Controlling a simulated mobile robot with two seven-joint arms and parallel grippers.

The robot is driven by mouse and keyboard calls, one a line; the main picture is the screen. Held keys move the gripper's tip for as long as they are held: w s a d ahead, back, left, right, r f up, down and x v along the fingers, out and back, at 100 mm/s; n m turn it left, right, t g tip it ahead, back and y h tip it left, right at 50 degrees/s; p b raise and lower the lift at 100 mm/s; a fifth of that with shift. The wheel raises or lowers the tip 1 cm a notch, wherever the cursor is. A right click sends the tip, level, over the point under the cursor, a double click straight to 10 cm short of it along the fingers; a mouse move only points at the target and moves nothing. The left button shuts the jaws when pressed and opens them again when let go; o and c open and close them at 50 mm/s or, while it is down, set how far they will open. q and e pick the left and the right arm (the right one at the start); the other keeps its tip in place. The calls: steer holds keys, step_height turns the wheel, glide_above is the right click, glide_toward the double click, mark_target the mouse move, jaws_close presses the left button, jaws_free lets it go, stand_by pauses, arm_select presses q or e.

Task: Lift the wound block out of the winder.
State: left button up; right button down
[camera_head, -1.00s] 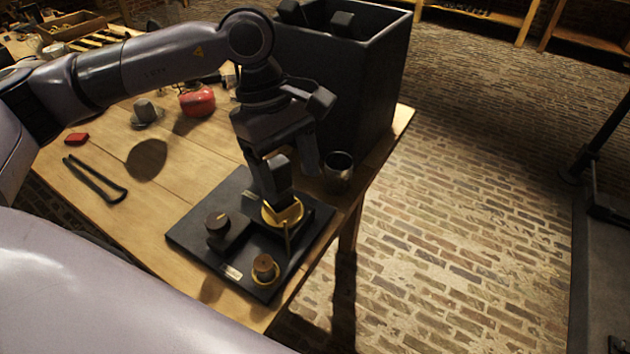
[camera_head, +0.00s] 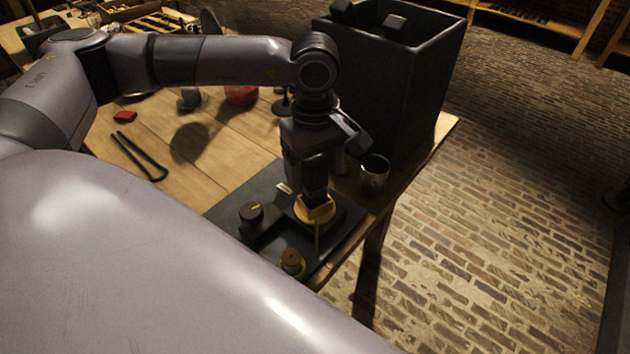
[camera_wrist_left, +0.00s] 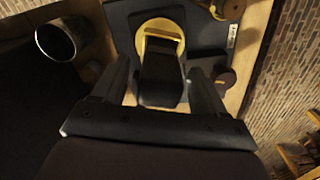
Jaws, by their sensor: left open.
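The winder (camera_head: 262,187) is a dark base plate on the wooden table, with a round knob (camera_head: 252,212) and a yellow ring-shaped seat (camera_head: 328,211). The wound block (camera_wrist_left: 160,78) is dark and stands up from the yellow seat, which also shows in the left wrist view (camera_wrist_left: 150,27). My left gripper (camera_head: 314,192) is above the seat, pointing down. In the left wrist view its open fingers (camera_wrist_left: 160,72) lie on either side of the block, with gaps visible. In the head view the gripper largely hides the block.
A tall black bin (camera_head: 400,95) stands close behind the gripper. A metal cup (camera_head: 374,174) is just right of the winder, near the table edge. A small brown-topped peg (camera_head: 291,259) is at the plate's front. Black tongs (camera_head: 140,156) lie to the left.

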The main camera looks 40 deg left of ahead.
arm_select(q)
steer(key=c, duration=1.2)
steer(key=shift+r, duration=0.1)
jaws_close()
